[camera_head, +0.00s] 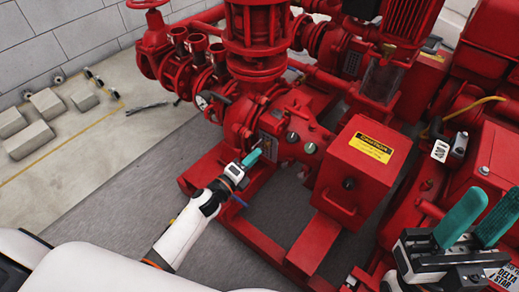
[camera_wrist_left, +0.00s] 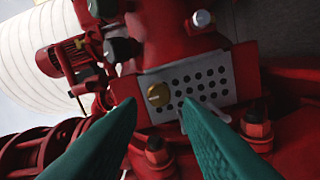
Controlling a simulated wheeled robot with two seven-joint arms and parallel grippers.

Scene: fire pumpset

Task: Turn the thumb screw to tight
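The thumb screw (camera_wrist_left: 158,94) is a small round brass-coloured knob on a perforated light metal plate (camera_wrist_left: 218,78) fixed to the red pump body. In the left wrist view it shows between the two teal fingertips, beyond them and nearer the left finger. My left gripper (camera_wrist_left: 158,104) is open, with nothing between its fingers. In the head view my left gripper (camera_head: 256,156) is at the front of the pump, and I cannot make out the screw there. My right gripper (camera_head: 492,205) is at the lower right, with its teal fingers apart and empty.
In the head view a red box with a yellow caution label (camera_head: 371,147) stands right of my left gripper. Concrete blocks (camera_head: 47,103) lie on the floor at left.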

